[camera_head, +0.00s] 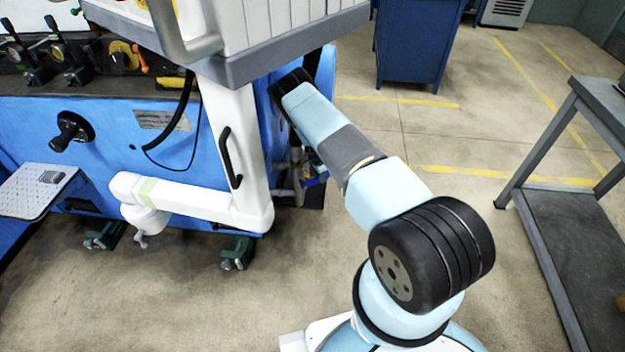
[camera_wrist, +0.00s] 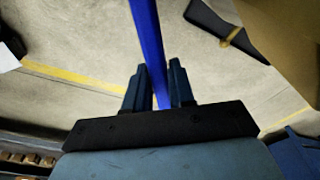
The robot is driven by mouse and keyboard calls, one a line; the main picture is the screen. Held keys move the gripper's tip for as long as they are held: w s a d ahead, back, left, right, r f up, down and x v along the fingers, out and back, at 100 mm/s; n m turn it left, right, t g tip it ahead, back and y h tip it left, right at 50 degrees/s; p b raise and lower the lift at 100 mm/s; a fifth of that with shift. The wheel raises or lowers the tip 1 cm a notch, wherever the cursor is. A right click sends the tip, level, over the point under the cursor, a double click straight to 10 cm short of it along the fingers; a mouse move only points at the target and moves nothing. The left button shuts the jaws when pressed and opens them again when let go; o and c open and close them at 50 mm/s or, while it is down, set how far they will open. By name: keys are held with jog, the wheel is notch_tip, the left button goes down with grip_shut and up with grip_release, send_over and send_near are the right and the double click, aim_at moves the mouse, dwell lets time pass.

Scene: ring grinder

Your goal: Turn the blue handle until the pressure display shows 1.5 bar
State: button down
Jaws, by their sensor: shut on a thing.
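The blue handle (camera_wrist: 146,25) is a long straight bar in the wrist view, running from the top edge down between my fingers. My gripper (camera_wrist: 158,76) is closed around it, with one dark finger on each side. In the head view my arm reaches to the blue machine's right end, and its far part is hidden behind the white and grey housing. A small blue piece (camera_head: 316,181) shows low beside the machine there; I cannot tell whether it is the handle. No pressure display is readable in either view.
The blue machine (camera_head: 100,140) with levers fills the left. A white pivoting arm (camera_head: 190,200) with a black grip hangs in front of it. A grey metal table (camera_head: 585,240) stands at the right, a blue cabinet (camera_head: 415,50) behind. The floor between is clear.

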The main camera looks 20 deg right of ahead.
jog(key=shift+w+a+r, duration=0.1)
jog(key=shift+w+a, duration=0.05)
jog(key=c, duration=1)
grip_release()
jog(key=shift+c, duration=0.2)
